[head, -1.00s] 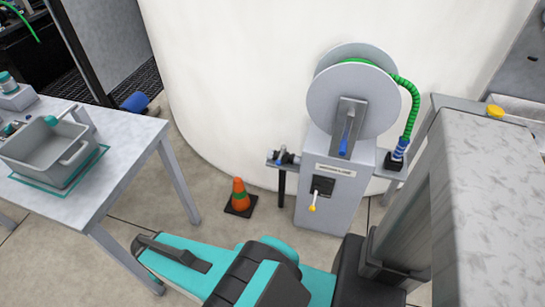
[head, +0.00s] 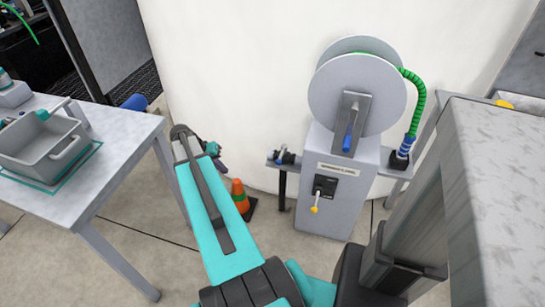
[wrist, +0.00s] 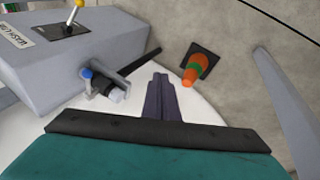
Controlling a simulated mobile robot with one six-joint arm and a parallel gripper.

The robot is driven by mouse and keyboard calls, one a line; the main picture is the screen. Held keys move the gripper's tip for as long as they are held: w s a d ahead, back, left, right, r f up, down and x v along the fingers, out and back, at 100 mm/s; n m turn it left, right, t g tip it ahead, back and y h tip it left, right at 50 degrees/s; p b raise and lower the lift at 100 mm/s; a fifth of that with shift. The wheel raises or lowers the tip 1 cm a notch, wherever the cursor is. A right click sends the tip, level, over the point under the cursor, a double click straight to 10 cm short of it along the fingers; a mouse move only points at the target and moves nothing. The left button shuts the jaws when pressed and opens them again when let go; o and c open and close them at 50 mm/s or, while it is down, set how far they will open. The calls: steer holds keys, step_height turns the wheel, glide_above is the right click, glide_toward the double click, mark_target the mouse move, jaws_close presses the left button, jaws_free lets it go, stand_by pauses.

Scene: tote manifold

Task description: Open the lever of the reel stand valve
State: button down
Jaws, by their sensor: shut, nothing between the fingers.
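The reel stand (head: 330,220) is a grey box with a hose reel on top. A small valve (head: 284,156) with a blue-tipped lever sits on the bracket at its left side. In the wrist view the valve (wrist: 104,85) is left of my gripper, and its blue lever tip (wrist: 86,74) shows. A yellow-tipped lever (head: 315,203) on a black plate is on the stand's front. I cannot tell which lever the task means. My gripper (wrist: 160,82) is shut and empty, apart from the valve. In the head view it (head: 221,166) is left of the valve.
An orange cone (head: 240,194) stands on the floor below my gripper. A table with a grey tote (head: 40,160) is at the left. A blue-ended green hose (head: 416,105) hangs at the stand's right. A grey bench (head: 505,180) is at the right.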

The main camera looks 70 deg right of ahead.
steer(key=s+d+r+m, duration=0.2)
steer(key=s+d+r, duration=0.2)
steer(key=d, duration=0.2)
steer(key=s+d+r+m+g+h+b, duration=0.1)
steer(key=s+d+r+m, duration=0.1)
steer(key=s+d+r, duration=0.2)
steer(key=shift+d, duration=1.05)
glide_toward(282, 154)
steer(key=w+f, duration=0.3)
steer(key=f, duration=0.2)
steer(key=shift+s+d+f, duration=0.1)
steer(key=shift+s+d, duration=0.05)
steer(key=shift+s, duration=0.45)
steer(key=shift+s+d+f, duration=0.1)
steer(key=shift+s+f, duration=0.05)
steer(key=shift+s, duration=0.5)
steer(key=shift+s+d+f, duration=0.1)
steer(key=shift+s+d, duration=0.05)
steer(key=shift+s, duration=0.45)
steer(key=shift+w+a, duration=0.1)
steer(key=shift+a, duration=0.05)
